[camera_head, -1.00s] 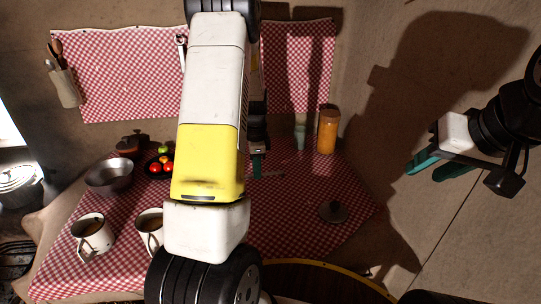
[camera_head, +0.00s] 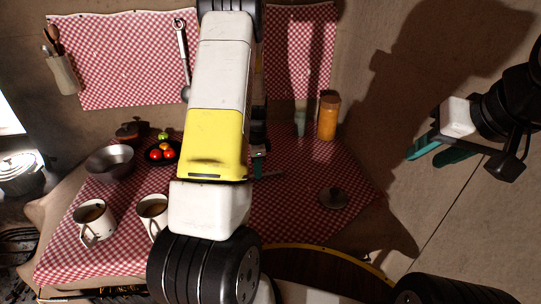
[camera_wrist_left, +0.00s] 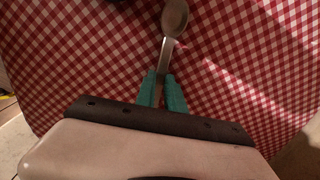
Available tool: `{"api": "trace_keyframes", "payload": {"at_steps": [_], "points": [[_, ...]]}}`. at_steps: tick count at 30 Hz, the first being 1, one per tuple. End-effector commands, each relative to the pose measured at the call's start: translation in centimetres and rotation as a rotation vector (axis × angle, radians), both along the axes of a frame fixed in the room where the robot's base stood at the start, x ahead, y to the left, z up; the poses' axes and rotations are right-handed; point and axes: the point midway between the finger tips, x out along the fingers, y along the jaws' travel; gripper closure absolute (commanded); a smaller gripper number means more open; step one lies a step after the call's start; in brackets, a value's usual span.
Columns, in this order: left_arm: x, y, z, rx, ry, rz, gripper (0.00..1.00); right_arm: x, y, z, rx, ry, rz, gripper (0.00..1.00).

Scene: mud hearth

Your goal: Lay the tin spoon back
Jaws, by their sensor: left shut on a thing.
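The tin spoon (camera_wrist_left: 174,18) is grey, with its handle between the teal fingers of my left gripper (camera_wrist_left: 161,90) in the left wrist view. Its bowl points away from the fingers, over the red-checked cloth; whether it touches the cloth is unclear. In the head view my left arm hides most of the left gripper (camera_head: 258,165), which is low over the right part of the table, and I cannot make out the spoon clearly there. My right gripper (camera_head: 436,150) is open and empty at the right, away from the table.
The checked table (camera_head: 290,215) holds two mugs (camera_head: 97,222) (camera_head: 152,208), a metal bowl (camera_head: 110,162), a dark plate of fruit (camera_head: 161,153), an orange jar (camera_head: 328,118) and a small lid (camera_head: 333,198). A ladle (camera_head: 182,45) hangs on the wall cloth.

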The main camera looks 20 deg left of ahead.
Motion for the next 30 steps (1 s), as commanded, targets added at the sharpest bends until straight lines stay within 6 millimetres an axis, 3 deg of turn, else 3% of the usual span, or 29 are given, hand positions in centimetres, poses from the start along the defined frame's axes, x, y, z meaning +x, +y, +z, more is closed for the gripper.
{"api": "trace_keyframes", "payload": {"at_steps": [2,3,6,17,30], "points": [[0.0,0.0,0.0,0.000,0.000,0.000,1.00,0.0,0.0,0.0,0.000,0.000,0.000,0.64],[0.0,0.0,0.0,0.000,0.000,0.000,0.81,0.0,0.0,0.0,0.000,0.000,0.000,0.64],[0.0,0.0,0.0,0.000,0.000,0.000,0.61,0.0,0.0,0.0,0.000,0.000,0.000,0.64],[0.1,0.0,0.4,0.000,-0.001,0.000,0.61,0.0,0.0,0.0,0.000,0.000,0.000,0.64],[0.1,0.0,6.9,0.000,-0.002,0.000,0.61,0.0,0.0,0.0,0.000,0.000,0.000,0.64]]}}
